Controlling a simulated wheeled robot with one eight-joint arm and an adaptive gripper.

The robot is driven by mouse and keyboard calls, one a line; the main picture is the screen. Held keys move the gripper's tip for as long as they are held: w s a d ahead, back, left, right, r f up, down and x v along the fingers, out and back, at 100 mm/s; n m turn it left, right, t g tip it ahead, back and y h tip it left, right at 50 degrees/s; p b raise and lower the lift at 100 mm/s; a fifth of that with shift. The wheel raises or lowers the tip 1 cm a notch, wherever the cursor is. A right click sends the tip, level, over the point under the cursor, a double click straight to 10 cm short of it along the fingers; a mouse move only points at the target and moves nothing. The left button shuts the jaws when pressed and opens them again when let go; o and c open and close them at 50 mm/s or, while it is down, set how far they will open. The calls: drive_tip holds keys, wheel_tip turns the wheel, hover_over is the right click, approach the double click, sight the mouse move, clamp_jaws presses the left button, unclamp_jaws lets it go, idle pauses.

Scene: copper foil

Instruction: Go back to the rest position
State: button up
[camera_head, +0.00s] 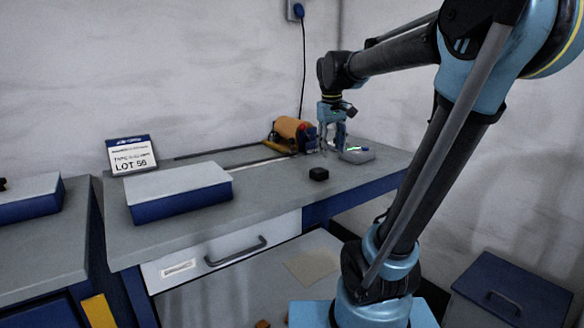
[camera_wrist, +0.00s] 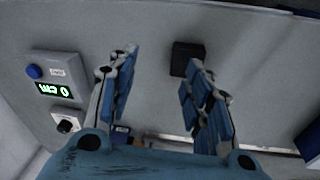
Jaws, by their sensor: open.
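My gripper (camera_head: 333,149) hangs from my arm above the far right part of the grey workbench (camera_head: 255,185), pointing down. In the wrist view its two fingers (camera_wrist: 164,62) are spread apart with nothing held between them. A small black block (camera_head: 319,174) lies on the bench in front of the gripper; in the wrist view the block (camera_wrist: 187,58) shows beside the right fingertip. A copper-coloured roll (camera_head: 292,130) sits in a holder just left of the gripper. A grey control box (camera_head: 357,156) stands just right of it; the wrist view shows its green display (camera_wrist: 54,90), blue button and knob.
A white-topped blue box (camera_head: 178,190) and a LOT 56 sign (camera_head: 131,156) stand on the bench's left. A white drawer (camera_head: 222,250) is below. A second bench (camera_head: 45,240) is at left. A dark blue cabinet (camera_head: 510,290) is at lower right. The bench middle is clear.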

drive_tip(key=s+d+f+m, duration=0.2)
drive_tip(key=s+d+f, duration=0.1)
drive_tip(key=s+f, duration=0.8)
drive_tip(key=s+d+f+m, duration=0.2)
drive_tip(key=s+d+f, duration=0.1)
drive_tip(key=s+f, duration=0.7)
drive_tip(key=shift+s+f+m+t+y, duration=0.3)
drive_tip(key=shift+s+f+m+y, duration=0.05)
drive_tip(key=shift+s+m+y, duration=0.05)
drive_tip(key=shift+w+f, duration=0.2)
drive_tip(key=shift+w, duration=0.3)
